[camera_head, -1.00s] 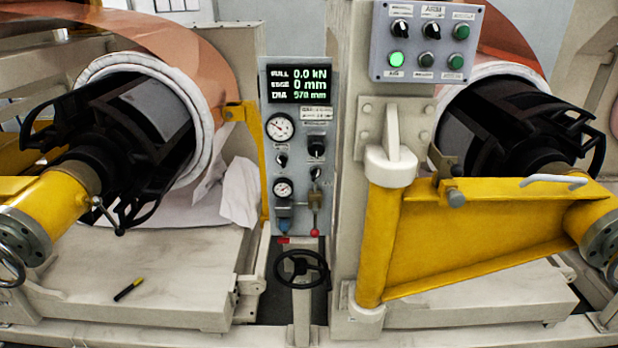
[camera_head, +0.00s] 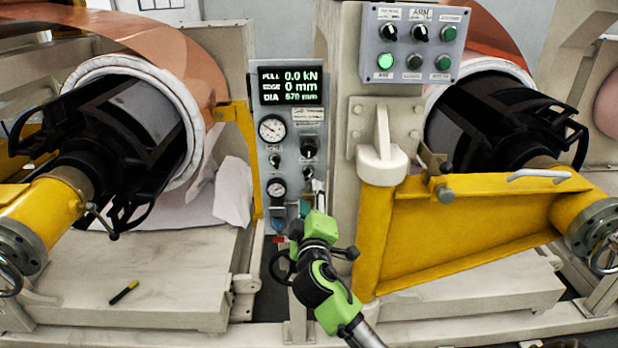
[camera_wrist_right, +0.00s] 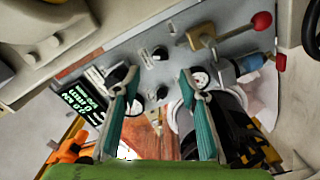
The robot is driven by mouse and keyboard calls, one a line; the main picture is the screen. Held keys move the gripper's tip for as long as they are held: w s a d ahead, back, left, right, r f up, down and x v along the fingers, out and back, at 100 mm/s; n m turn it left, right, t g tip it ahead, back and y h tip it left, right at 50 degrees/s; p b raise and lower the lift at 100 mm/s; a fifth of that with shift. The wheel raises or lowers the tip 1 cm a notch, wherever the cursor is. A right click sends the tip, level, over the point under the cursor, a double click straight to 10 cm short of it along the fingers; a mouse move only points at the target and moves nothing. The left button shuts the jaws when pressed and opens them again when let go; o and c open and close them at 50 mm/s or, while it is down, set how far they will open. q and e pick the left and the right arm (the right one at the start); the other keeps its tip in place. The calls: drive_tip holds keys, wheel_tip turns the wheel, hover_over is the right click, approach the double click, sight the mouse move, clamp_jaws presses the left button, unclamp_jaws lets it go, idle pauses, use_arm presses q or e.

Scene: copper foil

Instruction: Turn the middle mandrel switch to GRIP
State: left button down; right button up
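The grey middle control panel (camera_head: 290,120) carries a lit display (camera_head: 290,85), two round gauges, a large black knob (camera_head: 310,147) and a smaller black knob (camera_head: 275,161). The labels are too small to read, so I cannot tell which is the mandrel switch. My right gripper (camera_head: 318,215) is just below and in front of the panel; its fingers are not clear there. In the right wrist view the right gripper (camera_wrist_right: 158,75) is open and empty, with teal fingers apart before the panel. The large knob (camera_wrist_right: 115,76) shows near the left fingertip. My left gripper is out of view.
A red-ball lever (camera_wrist_right: 262,21) stands out from the panel. A yellow swing arm (camera_head: 480,225) and a grey button box (camera_head: 412,45) are at right. A copper coil (camera_head: 190,55) on a black mandrel (camera_head: 110,125) is at left. A marker (camera_head: 124,292) lies on the base.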

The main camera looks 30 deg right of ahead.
sight(309, 177)
drive_tip(key=p+x, duration=0.1)
drive_tip(key=x, duration=0.8)
clamp_jaws()
